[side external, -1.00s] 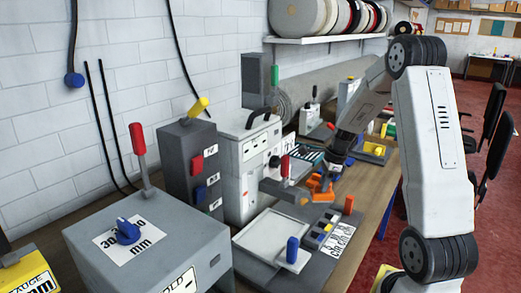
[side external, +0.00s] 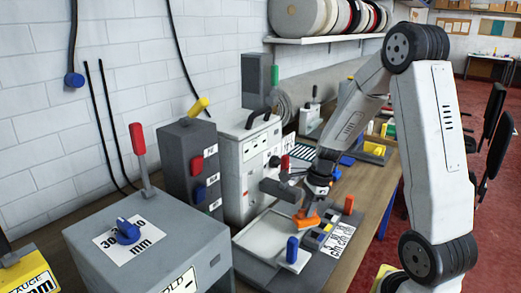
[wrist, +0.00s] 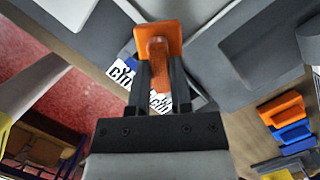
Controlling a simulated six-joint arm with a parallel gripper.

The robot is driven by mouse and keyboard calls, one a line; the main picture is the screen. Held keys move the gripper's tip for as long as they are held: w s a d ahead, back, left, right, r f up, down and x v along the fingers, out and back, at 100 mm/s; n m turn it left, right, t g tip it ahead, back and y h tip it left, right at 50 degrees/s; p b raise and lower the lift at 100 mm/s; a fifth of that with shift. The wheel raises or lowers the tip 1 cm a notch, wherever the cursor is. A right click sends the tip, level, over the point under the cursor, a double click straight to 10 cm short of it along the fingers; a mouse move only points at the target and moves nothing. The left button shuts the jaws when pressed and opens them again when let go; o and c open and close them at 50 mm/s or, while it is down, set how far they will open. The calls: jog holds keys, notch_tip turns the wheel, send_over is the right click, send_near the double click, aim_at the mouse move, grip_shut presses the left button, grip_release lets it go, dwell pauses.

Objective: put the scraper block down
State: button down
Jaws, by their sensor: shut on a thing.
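My gripper (wrist: 158,76) is shut on an orange block, taken as the scraper block (wrist: 158,38). Its upright grip sits between the two dark fingers, and its flat plate shows beyond the fingertips. In the side view, my gripper (side external: 312,203) points down and holds the orange block (side external: 307,220) over the dark base plate (side external: 313,266), near the right edge of the pale tray (side external: 262,240). Whether the block touches a surface below cannot be told.
A grey machine arm (side external: 283,192) juts out close left of my gripper. Another orange block (wrist: 280,108) and a blue one (wrist: 292,133) lie aside.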

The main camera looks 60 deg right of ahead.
jog(key=w+a+n, duration=0.1)
jog(key=a+n, duration=0.1)
jog(key=n, duration=0.1)
jog(key=w+a+n+g, duration=0.1)
jog(key=w+a+n, duration=0.1)
jog(key=n, duration=0.1)
jog(key=w+a+n+g, duration=0.1)
jog(key=w+a+n, duration=0.1)
jog(key=a+n, duration=0.1)
jog(key=shift+w+n+y, duration=0.25)
jog(key=shift+n+y, duration=0.05)
jog(key=shift+n, duration=0.2)
jog(key=shift+w+a+f+n+g+h, duration=0.1)
jog(key=shift+w+a+n+g+h, duration=0.35)
jog(key=shift+a+n, duration=1.75)
jog(key=shift+w+a+f+n+g+h, duration=0.1)
jog(key=shift+w+a+n+g+h, duration=0.35)
jog(key=shift+a+n, duration=1.75)
jog(key=shift+w+a+n+g+h, duration=0.45)
jog(key=shift+a+n, duration=0.6)
jog(key=shift+n, duration=2.25)
jog(key=shift+w, duration=0.15)
